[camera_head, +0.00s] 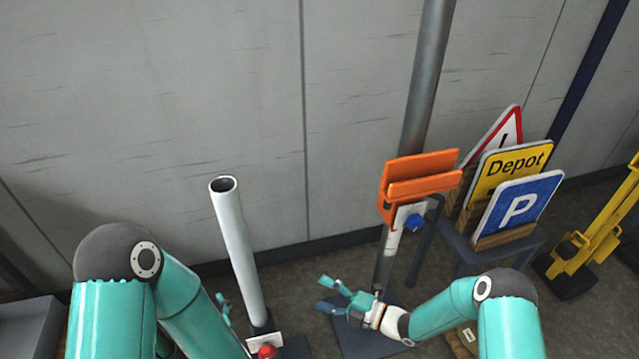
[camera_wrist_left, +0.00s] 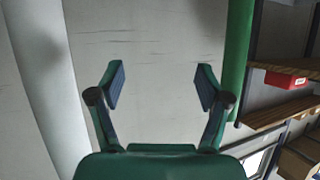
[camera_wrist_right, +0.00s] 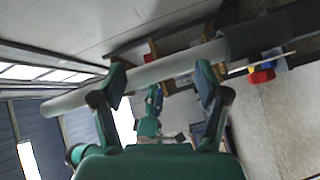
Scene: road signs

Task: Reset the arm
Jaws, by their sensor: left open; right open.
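My right gripper (camera_head: 338,297) is open and empty in the head view, in front of the grey metal post and pointing left. Its open fingers also show in the right wrist view (camera_wrist_right: 162,85), with a pale tube behind them. My left gripper shows in the left wrist view (camera_wrist_left: 160,88), open and empty, facing the grey wall. In the head view it is mostly hidden behind my left arm, and only a teal finger (camera_head: 223,305) shows left of the white tube. Both of my arms are bent, with elbows at the lower left and lower right.
An open white tube (camera_head: 238,245) stands left of centre. A tall grey post (camera_head: 424,85) carries an orange bracket (camera_head: 421,180) with a blue knob (camera_head: 414,222). Depot (camera_head: 512,165), P (camera_head: 519,208) and triangular (camera_head: 498,133) signs stand on a stand at right. A yellow frame (camera_head: 598,235) is beyond.

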